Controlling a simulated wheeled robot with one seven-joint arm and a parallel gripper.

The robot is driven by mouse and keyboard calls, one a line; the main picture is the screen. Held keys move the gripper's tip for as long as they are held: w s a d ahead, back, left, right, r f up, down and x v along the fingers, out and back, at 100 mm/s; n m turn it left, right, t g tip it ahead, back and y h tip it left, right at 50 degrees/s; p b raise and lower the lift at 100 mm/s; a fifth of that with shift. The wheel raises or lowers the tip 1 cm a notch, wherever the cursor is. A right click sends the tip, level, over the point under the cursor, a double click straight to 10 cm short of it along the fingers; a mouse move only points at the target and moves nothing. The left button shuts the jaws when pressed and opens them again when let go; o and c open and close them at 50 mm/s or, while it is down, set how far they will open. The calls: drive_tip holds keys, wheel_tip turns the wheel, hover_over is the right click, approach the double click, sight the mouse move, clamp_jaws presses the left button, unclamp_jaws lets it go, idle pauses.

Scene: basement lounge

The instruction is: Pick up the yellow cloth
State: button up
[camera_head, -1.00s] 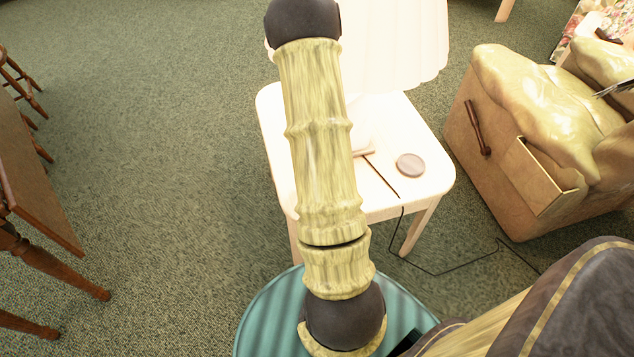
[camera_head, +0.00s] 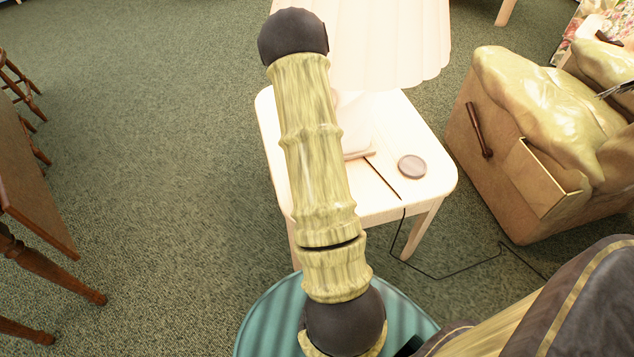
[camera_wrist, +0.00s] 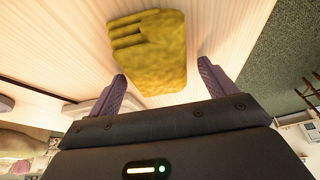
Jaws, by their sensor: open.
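The yellow cloth (camera_wrist: 150,42) lies on the pale wooden tabletop in the wrist view, a thick, folded-looking piece with finger-like ridges at its left end. My gripper (camera_wrist: 163,74) is open, with its two purple fingers spread apart. The cloth's near end lies between and just beyond the fingertips in the picture; I cannot tell whether they touch it. In the head view I cannot make out the cloth or my gripper; my arm covers part of the small pale table (camera_head: 425,135).
A lamp with a white pleated shade (camera_head: 392,45) stands on the table. A round coaster-like disc (camera_head: 412,167) and a dark cord (camera_head: 382,178) are there too. A tan armchair (camera_head: 510,165) stands at right, a wooden table (camera_head: 38,185) at left. Green carpet between is clear.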

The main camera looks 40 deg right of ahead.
drive_tip(key=c, duration=1)
drive_tip(key=shift+r, duration=0.2)
drive_tip(key=shift+c, duration=0.2)
